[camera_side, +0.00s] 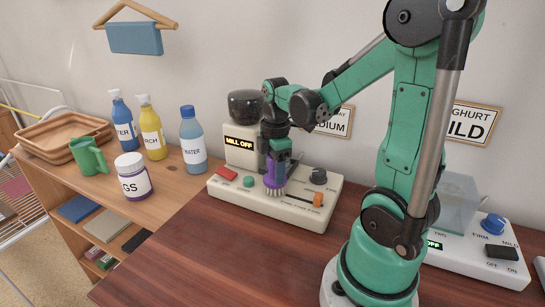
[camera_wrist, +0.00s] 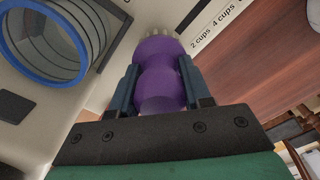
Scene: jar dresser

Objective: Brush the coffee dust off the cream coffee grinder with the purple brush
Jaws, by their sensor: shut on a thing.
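The cream coffee grinder (camera_side: 318,216) stands on the dark wooden top, with a lit "MILL OFF" display, a red button, a green button, a dark knob and an orange slider. My gripper (camera_side: 273,160) is over its front deck and shut on the purple brush (camera_side: 274,182). In the side view the brush points down, its bristles at or just above the deck; I cannot tell if they touch. In the wrist view the purple brush (camera_wrist: 162,75) sits between both fingers, pale bristles at the top. No coffee dust can be made out.
A white machine (camera_side: 470,255) with a clear container stands at the right. On the lower wooden shelf at left are a green mug (camera_side: 88,157), a white jar (camera_side: 133,178), several bottles and wooden trays. The dark top in front of the grinder is clear.

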